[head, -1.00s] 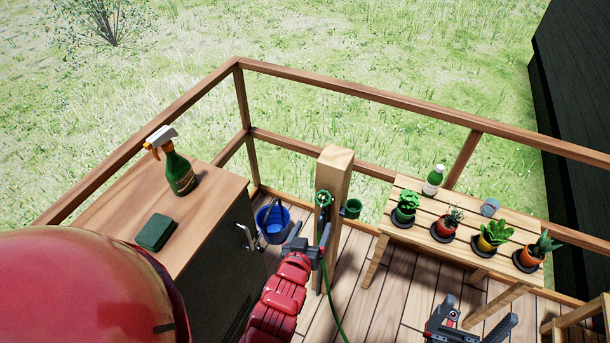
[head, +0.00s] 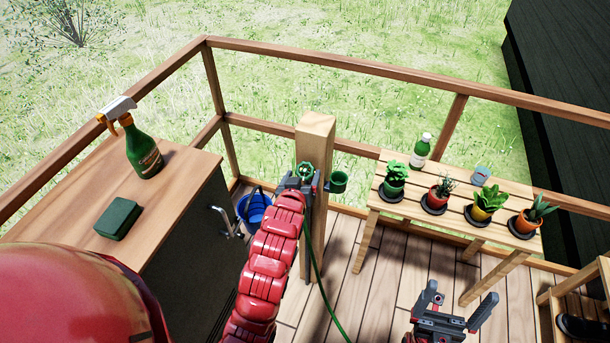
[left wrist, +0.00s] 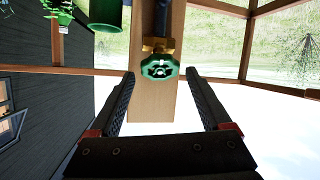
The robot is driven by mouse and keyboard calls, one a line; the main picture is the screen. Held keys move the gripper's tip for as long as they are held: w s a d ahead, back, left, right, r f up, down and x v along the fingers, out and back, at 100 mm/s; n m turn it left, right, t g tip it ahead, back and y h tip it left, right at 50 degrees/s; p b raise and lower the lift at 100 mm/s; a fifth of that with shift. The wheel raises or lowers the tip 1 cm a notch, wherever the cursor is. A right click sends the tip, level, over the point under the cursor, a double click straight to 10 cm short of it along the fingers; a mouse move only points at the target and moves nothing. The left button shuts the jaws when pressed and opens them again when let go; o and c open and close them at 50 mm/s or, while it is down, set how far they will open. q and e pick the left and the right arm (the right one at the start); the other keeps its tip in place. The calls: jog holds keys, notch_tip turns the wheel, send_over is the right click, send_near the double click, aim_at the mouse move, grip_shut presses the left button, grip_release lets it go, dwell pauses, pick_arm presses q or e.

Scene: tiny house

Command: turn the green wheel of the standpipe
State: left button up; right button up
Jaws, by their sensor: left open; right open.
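The green wheel (head: 305,170) sits on a brass fitting on the wooden post of the standpipe (head: 316,135). In the left wrist view the wheel (left wrist: 160,67) faces me, just beyond the fingertips and midway between them. My left gripper (head: 302,181) is open at the wheel, its two fingers (left wrist: 164,76) on either side. I cannot tell whether they touch it. A green hose (head: 315,262) hangs down from the post. My right gripper (head: 456,303) is open and empty above the deck at the lower right.
A green cup (head: 339,182) is on the post's right side. A blue bucket (head: 258,208) stands left of the post by the cabinet (head: 170,225). A slatted bench (head: 392,217) with several potted plants is on the right. A wooden railing (head: 350,62) runs behind.

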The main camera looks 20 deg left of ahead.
aim_at(305, 171)
pick_arm(q)
jog(key=shift+p+x, duration=0.35)
jog(key=shift+x, duration=1.65)
jog(key=shift+r, duration=0.1)
jog(key=c, duration=1.1)
jog(key=shift+m+h, duration=0.4)
jog(key=shift+m, duration=0.6)
jog(key=o, duration=1.1)
jog(key=shift+s, duration=0.1)
